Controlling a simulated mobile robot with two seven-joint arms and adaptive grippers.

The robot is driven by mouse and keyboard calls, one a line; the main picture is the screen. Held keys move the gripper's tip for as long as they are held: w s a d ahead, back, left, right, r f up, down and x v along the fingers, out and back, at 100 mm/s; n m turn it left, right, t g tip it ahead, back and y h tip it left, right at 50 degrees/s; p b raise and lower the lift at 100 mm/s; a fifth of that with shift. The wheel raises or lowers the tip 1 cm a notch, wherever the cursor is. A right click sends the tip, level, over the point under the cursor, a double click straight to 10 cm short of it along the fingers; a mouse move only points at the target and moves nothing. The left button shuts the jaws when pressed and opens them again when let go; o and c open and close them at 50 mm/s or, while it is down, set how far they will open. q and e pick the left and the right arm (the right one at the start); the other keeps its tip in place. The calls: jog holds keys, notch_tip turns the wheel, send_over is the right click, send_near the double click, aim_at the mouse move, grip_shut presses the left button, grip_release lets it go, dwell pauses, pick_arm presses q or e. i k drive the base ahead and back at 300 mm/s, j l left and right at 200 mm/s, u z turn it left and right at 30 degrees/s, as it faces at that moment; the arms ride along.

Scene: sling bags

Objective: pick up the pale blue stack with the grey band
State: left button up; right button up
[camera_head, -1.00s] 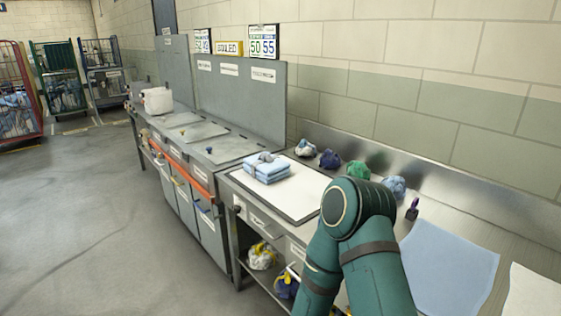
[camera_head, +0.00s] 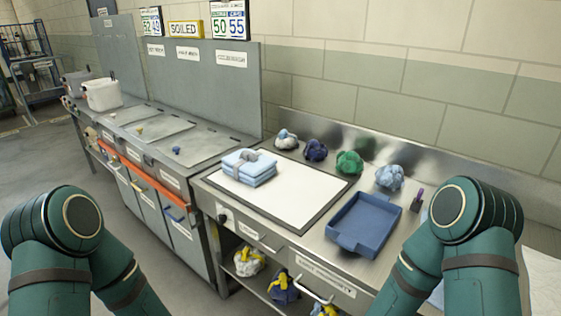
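The pale blue stack with the grey band (camera_head: 249,168) lies on the left end of a white mat (camera_head: 290,190) with a dark border on the steel bench. It looks like folded cloth, with the grey band tied across its top. Both of my arms show as green links, one at the lower left and one at the lower right. Neither gripper is in the picture, and no part of my arms touches the stack.
A blue tray (camera_head: 346,243) sits right of the mat. Several bundled cloths, including a green one (camera_head: 350,162) and a light blue one (camera_head: 390,177), line the back of the bench. A purple-topped item (camera_head: 417,199) stands at right. Wrapped bundles (camera_head: 249,260) lie on the shelf below.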

aim_at(252, 167)
jog(key=i+j+z, duration=0.2)
jog(key=j+z, duration=0.2)
jog(key=i+j+z, duration=0.15)
jog(key=j+z, duration=0.3)
jog(key=l, duration=0.1)
